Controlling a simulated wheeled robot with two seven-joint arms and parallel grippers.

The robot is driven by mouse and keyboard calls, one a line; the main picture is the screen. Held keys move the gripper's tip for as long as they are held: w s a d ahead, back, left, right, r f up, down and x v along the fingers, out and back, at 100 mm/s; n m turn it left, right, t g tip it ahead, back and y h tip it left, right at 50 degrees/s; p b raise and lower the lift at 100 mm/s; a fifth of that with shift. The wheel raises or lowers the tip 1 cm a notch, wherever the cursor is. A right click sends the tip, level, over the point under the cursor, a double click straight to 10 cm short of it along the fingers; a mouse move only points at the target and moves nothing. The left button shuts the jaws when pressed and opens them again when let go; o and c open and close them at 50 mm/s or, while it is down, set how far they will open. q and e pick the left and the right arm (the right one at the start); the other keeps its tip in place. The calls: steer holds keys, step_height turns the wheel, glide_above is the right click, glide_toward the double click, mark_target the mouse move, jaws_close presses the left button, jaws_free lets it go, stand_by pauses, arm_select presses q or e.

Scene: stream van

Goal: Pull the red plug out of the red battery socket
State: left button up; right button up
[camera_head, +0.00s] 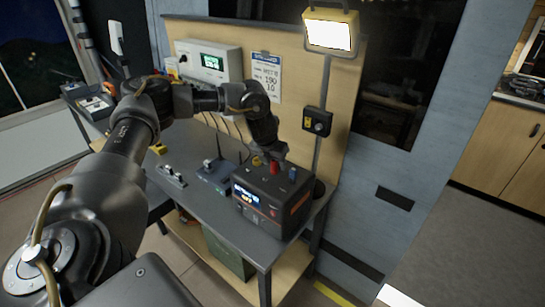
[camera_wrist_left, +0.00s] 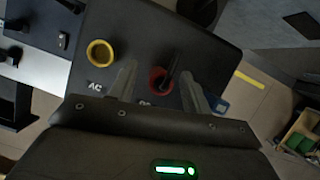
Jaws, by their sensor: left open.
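The dark battery box (camera_head: 262,205) stands on the grey bench with a lit display on its front. A red plug or socket (camera_head: 274,167) shows on its top, between a yellow one and a blue one. In the left wrist view the red ring (camera_wrist_left: 157,80) has a dark stem rising from it; I cannot tell plug from socket there. My left gripper (camera_head: 268,152) points down just above the box top. Its fingers (camera_wrist_left: 158,90) are open, one on each side of the red ring, apart from it. My right gripper is not in view.
A yellow socket (camera_wrist_left: 101,53) lies left of the red one, and a blue one (camera_head: 293,174) lies to its right. A blue router-like device (camera_head: 214,172) stands left of the box. A lamp (camera_head: 330,30) rises behind the bench. A green crate (camera_head: 228,253) sits below.

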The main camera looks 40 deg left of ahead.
arm_select(q)
steer(key=shift+c, duration=0.7)
jaws_close()
steer(key=shift+r+p, duration=0.4)
steer(key=shift+r, duration=0.15)
steer(key=shift+r, duration=0.2)
steer(key=shift+r+p, duration=0.1)
steer(key=shift+p, duration=0.2)
steer(key=shift+r+p, duration=0.5)
steer(key=shift+r, duration=0.1)
steer(key=shift+r+p, duration=1.3)
steer(key=shift+r, duration=0.1)
